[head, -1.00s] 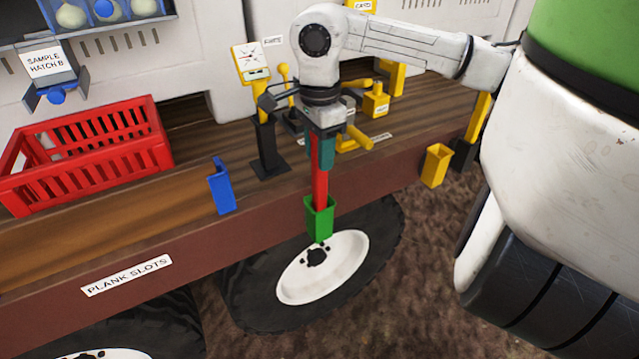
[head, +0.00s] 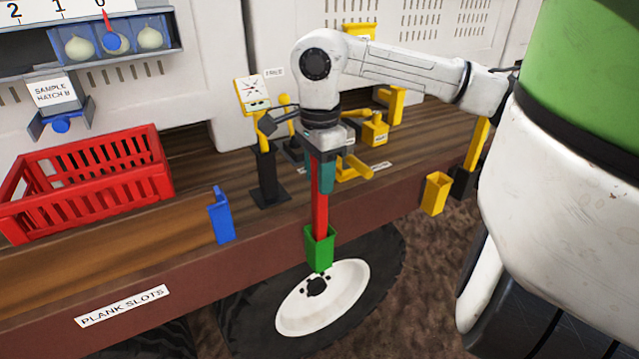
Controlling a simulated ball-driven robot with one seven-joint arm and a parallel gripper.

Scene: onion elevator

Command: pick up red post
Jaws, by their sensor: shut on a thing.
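The red post (head: 320,212) stands upright at the front edge of the plank deck. Its lower end is inside the green socket (head: 319,252), so its foot is hidden. My gripper (head: 320,182) points straight down from above, with its teal fingers shut on the upper part of the post. The top of the post is hidden between the fingers and the palm.
A blue bracket (head: 221,216) and a yellow socket (head: 436,193) sit along the same deck edge. A dial stand (head: 268,165) and yellow fittings (head: 374,128) are close behind my gripper. A red crate (head: 85,185) stands left. A wheel (head: 322,298) is below.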

